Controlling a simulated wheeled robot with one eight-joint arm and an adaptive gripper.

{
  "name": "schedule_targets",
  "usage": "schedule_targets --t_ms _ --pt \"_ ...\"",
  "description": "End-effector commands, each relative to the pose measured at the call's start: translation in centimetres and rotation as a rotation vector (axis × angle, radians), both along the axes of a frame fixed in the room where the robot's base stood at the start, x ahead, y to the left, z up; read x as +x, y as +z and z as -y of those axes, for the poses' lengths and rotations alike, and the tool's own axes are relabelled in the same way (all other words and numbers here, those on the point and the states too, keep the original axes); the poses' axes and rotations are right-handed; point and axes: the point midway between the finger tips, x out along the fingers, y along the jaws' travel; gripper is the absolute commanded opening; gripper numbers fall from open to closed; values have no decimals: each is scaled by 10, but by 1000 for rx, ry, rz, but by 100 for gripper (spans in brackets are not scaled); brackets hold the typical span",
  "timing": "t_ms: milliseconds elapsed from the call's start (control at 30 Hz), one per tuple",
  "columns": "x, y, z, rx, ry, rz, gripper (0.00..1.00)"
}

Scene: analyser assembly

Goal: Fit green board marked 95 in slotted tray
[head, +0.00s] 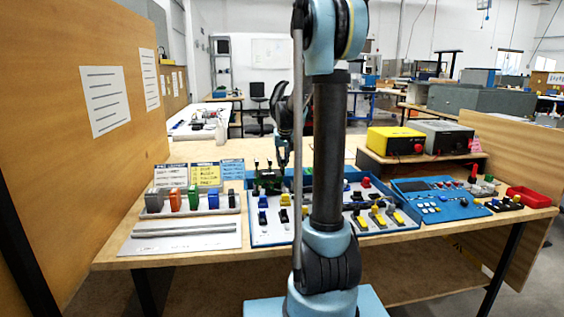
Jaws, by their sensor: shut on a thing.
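The slotted tray (190,212) is the pale rack at the left of the workbench. Several upright coloured pieces stand in it, among them a green one (194,200) between an orange one and a blue-grey one. No number 95 is legible on anything. My gripper (280,170) is small and partly behind my own arm, pointing down over the back left of the blue-framed panel (252,238). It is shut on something. A dark greenish piece (268,181) shows at its tips, too small to identify surely as the board.
A white plate with grey rails (180,233) lies in front of the tray. Label cards (205,174) stand behind it. Switches fill the panel. A blue control box (435,199), a red bin (528,197) and a yellow case (394,140) are at right. A wooden partition closes the left.

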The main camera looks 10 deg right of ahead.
Motion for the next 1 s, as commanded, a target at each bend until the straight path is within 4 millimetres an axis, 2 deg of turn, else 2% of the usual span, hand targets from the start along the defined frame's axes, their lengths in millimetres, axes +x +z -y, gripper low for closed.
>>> schedule_targets --t_ms 400,433,533,767,833,867,1000 --pt "0 -4 0 0 0 0 0" --pt "0 -4 0 0 0 0 16" --pt "0 -4 0 0 0 0 38" --pt "0 -4 0 0 0 0 38" --pt "0 -4 0 0 0 0 49" --pt "0 -4 0 0 0 0 51" --pt "0 -4 0 0 0 0 51"
